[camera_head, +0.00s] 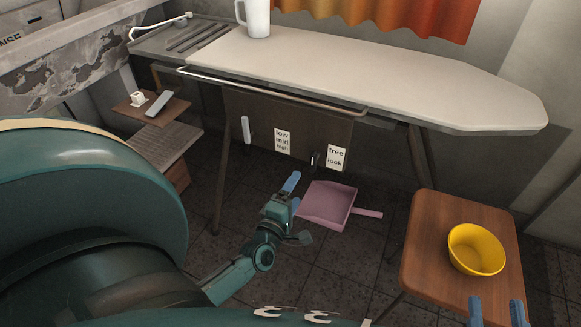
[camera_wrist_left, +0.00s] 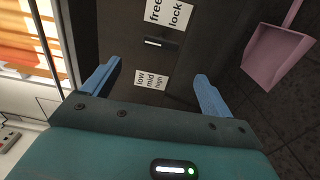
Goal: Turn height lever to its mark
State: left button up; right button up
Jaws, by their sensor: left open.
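The height lever (camera_head: 246,130) looks like a pale upright handle on the dark panel under the ironing board, left of the low/mid/high label (camera_head: 282,142). That label also shows between my fingers in the left wrist view (camera_wrist_left: 151,80); the pale handle is not visible there. A second, small lever (camera_head: 312,160) sits beside the free/lock label (camera_head: 337,157). My left gripper (camera_head: 293,191) is in front of and below the panel, open and empty, with its fingers apart in the left wrist view (camera_wrist_left: 158,72). My right gripper (camera_head: 497,304) is open and empty at the bottom right.
The ironing board (camera_head: 400,85) overhangs the panel, with a metal rail (camera_head: 270,90) along its front. A pink dustpan (camera_head: 328,204) lies on the floor behind my left gripper. A yellow bowl (camera_head: 477,249) stands on a wooden stool (camera_head: 430,235) at right.

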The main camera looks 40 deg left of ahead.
aim_at(248, 136)
jog(key=k+l, duration=0.8)
jog(key=l, duration=0.1)
